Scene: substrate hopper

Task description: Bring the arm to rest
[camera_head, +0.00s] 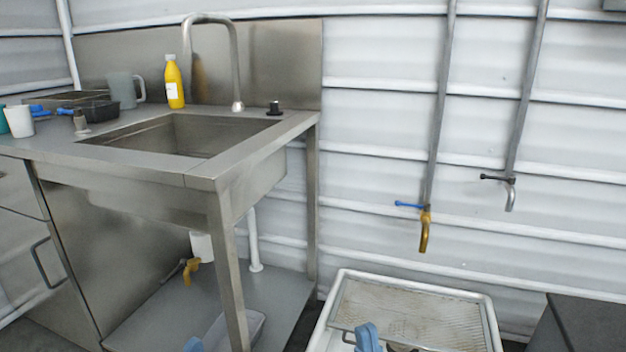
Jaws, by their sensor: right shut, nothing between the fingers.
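A steel sink (185,135) stands at the left, with a yellow bottle (174,82) and cups on its top. A white tray (338,290) with a grate stands low in the middle. Two wall taps (425,230) hang above it. A dark box (590,325) is at bottom right.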

